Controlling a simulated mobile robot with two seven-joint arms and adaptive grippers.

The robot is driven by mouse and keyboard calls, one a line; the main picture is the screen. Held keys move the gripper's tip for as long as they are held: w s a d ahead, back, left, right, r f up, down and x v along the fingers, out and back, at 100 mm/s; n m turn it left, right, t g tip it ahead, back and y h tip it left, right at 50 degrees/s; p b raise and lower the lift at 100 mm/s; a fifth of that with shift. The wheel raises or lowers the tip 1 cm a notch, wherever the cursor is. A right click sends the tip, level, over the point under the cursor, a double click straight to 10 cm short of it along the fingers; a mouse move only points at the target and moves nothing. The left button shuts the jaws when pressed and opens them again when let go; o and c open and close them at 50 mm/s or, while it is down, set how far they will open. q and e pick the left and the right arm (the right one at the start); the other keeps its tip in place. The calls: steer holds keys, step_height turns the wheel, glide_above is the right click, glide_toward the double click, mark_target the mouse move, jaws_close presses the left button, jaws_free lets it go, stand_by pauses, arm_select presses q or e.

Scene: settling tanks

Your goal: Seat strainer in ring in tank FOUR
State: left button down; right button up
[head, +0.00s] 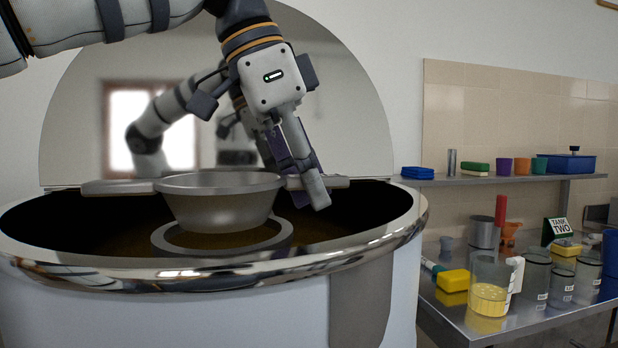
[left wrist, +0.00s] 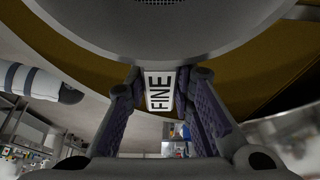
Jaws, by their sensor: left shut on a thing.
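The grey metal strainer (head: 222,205), a bowl with a handle on each side, hangs over the open tank (head: 345,262) in the head view. Its bowl is above the flat grey ring (head: 222,253) inside the tank, with a gap showing between them. My left gripper (head: 308,186) is shut on the strainer's right-hand handle. No tank number shows on this tank. My right gripper is not in view.
A mirror-like round panel (head: 350,110) stands behind the tank and reflects my arm.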

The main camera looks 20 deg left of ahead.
arm_select(q)
steer(key=shift+f, duration=1.45)
steer(key=shift+f, duration=0.3)
steer(key=shift+f, duration=0.2)
steer(key=c, duration=1.3)
jaws_free()
steer(key=v, duration=1.2)
steer(key=shift+s+d, duration=0.1)
steer(key=shift+d, duration=0.05)
